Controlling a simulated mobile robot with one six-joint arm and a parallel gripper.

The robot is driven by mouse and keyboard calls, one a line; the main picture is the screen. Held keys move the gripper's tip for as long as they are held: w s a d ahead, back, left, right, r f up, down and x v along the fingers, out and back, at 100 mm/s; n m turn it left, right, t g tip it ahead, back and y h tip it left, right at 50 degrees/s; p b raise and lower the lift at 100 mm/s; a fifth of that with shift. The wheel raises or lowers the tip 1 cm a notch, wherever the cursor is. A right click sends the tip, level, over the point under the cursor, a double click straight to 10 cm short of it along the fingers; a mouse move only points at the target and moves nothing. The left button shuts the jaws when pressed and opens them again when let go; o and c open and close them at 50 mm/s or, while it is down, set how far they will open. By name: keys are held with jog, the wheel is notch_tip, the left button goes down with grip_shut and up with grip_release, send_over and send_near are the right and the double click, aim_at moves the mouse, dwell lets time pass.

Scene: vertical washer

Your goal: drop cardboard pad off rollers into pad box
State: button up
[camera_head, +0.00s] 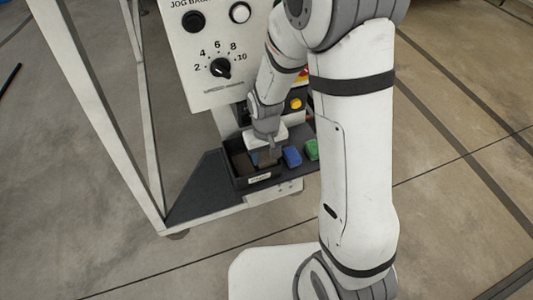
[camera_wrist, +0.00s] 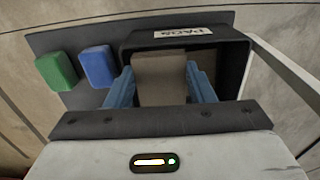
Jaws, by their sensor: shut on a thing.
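My gripper (camera_wrist: 161,88) is shut on a brown cardboard pad (camera_wrist: 161,77), held between its two blue fingers in the wrist view. The pad is over or within the opening of the black pad box (camera_wrist: 229,57), which has a white label reading PADS. I cannot tell whether the pad touches the box floor. In the head view the pad box (camera_head: 240,180) sits on a dark shelf at the machine's base, with my gripper (camera_head: 266,158) pointing down into it and brown showing inside. No rollers can be made out.
A blue block (camera_head: 292,156) and a green block (camera_head: 311,149) sit on the shelf right beside the box. A control panel (camera_head: 205,50) with a dial and buttons stands above. A white frame leg (camera_head: 90,110) rises at left. Concrete floor is open around.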

aim_at(266, 157)
jog(key=shift+f, duration=0.35)
jog(key=o, duration=1)
jog(key=shift+r, duration=0.1)
notch_tip(266, 157, up, 13)
jog(key=s+d+r+m+t, duration=0.1)
jog(key=s+d+r, duration=0.2)
jog(key=s, duration=0.1)
jog(key=s+d+r+m+t, duration=0.1)
jog(key=s+d+r, duration=0.2)
jog(key=s+d, duration=0.1)
jog(key=s+d+r+m, duration=0.1)
jog(key=s+d+r, duration=0.3)
jog(key=shift+s+d+t+p, duration=0.1)
jog(key=shift+s+t+p, duration=0.3)
